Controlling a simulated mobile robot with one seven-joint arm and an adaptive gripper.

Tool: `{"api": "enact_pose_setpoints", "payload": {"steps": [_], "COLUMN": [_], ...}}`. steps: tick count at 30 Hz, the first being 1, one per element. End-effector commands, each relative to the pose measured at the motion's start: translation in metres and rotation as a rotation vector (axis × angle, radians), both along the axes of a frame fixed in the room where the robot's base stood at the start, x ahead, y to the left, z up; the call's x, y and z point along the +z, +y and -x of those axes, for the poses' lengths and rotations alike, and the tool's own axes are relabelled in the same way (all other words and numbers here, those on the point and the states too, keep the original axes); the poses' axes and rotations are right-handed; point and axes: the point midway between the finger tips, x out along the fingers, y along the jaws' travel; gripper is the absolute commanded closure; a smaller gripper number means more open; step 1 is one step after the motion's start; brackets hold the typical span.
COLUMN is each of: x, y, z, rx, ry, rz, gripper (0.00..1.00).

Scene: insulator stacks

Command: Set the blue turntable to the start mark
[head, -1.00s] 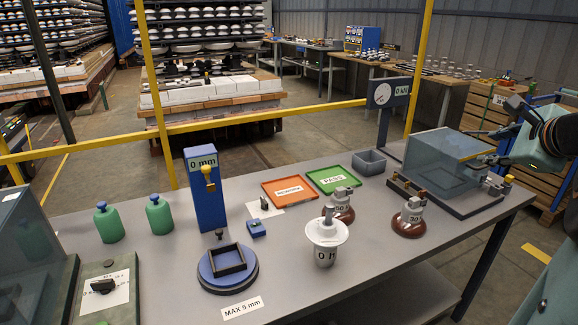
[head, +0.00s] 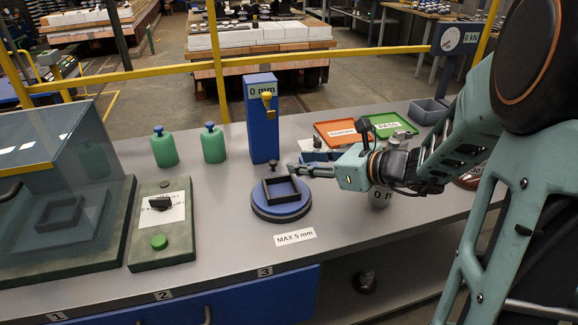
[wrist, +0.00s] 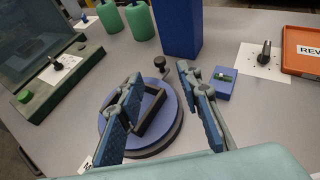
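The blue turntable (head: 297,207) is a round disc on a dark base, carrying a black square frame (head: 268,195). A small dark knob (head: 271,182) stands at the disc's far edge; it also shows in the wrist view (wrist: 160,62). My gripper (head: 292,170) is at the turntable's far right side. In the wrist view my gripper (wrist: 164,76) is open and empty, its blue-padded fingers spread above the disc (wrist: 172,113), the knob showing between and beyond the tips. I cannot make out a start mark; the fingers hide part of the disc.
A blue gauge post (head: 262,125) reading 0 mm stands just behind the turntable. A small blue box (wrist: 223,84) lies to the right. Green bottles (head: 164,148), a switch panel (head: 160,225) and a clear case (head: 60,190) are left. A "MAX 5 mm" label (head: 295,236) lies in front.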

Motion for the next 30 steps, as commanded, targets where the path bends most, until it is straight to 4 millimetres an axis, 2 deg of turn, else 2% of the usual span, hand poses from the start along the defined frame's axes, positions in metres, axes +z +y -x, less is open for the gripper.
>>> {"api": "enact_pose_setpoints", "payload": {"steps": [1, 5, 18, 24, 30], "x": [-0.006, -0.012, -0.042, -0.048, -0.048], "y": [0.004, 0.013, 0.067, 0.079, 0.081], "z": [0.001, -0.003, -0.050, -0.061, -0.063], "rx": [-0.003, -0.005, -0.004, -0.006, -0.007], "ry": [0.018, 0.033, 0.029, 0.029, 0.028], "rz": [-0.009, -0.017, -0.014, -0.014, -0.014], "gripper": [0.67, 0.67, 0.67, 0.67, 0.67]}}
